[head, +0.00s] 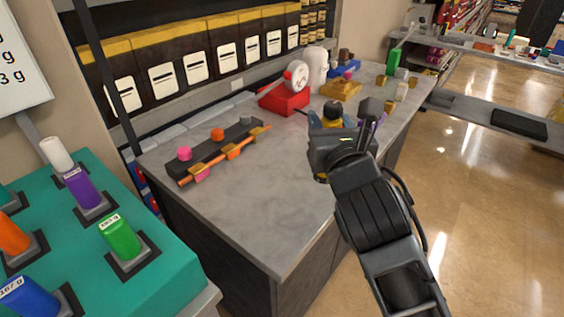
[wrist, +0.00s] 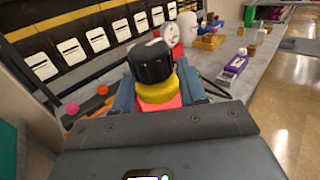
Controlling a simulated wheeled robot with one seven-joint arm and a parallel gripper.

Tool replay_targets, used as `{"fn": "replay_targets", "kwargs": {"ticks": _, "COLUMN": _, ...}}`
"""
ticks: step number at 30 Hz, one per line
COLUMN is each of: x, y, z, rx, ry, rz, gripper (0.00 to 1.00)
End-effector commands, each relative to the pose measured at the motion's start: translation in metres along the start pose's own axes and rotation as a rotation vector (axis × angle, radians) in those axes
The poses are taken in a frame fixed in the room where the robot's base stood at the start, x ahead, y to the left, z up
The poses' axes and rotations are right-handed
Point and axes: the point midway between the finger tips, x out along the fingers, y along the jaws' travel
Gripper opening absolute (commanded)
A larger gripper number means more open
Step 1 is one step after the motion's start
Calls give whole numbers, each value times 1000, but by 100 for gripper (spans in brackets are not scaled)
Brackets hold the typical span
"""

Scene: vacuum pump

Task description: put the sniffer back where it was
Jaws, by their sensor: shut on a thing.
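My gripper (head: 330,124) is over the right part of the grey counter (head: 245,190). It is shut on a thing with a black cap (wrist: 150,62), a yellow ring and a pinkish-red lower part. In the wrist view this thing sits upright between the two blue-grey fingers; its lower end is hidden by my gripper. In the head view its black cap (head: 334,106) shows above the gripper. I cannot tell whether this is the sniffer. A purple thing with a white label (wrist: 236,64) stands to the right, apart from my gripper.
A dark bar with coloured knobs (head: 203,150) and an orange rod lies at the counter's left. A red block with a round white gauge (head: 288,98) stands behind. A green thing (head: 393,62) is farther back. The counter's front middle is clear. A teal table (head: 165,265) is at left.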

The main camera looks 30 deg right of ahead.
Motion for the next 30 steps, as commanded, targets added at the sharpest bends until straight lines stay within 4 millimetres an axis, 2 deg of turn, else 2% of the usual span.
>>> {"fn": "replay_targets", "kwargs": {"ticks": 5, "x": 2, "y": 17, "z": -12, "rx": -2, "ry": 0, "rz": 3, "gripper": 0}}
{"fn": "replay_targets", "kwargs": {"ticks": 12, "x": 6, "y": 67, "z": -42, "rx": -2, "ry": 0, "rz": 4, "gripper": 0}}
{"fn": "replay_targets", "kwargs": {"ticks": 18, "x": 9, "y": 102, "z": -62, "rx": -1, "ry": -1, "rz": 3, "gripper": 0}}
{"fn": "replay_targets", "kwargs": {"ticks": 25, "x": 9, "y": 115, "z": -72, "rx": -1, "ry": -1, "rz": 0, "gripper": 0}}
{"fn": "replay_targets", "kwargs": {"ticks": 30, "x": 9, "y": 115, "z": -97, "rx": -3, "ry": 2, "rz": 0, "gripper": 0}}
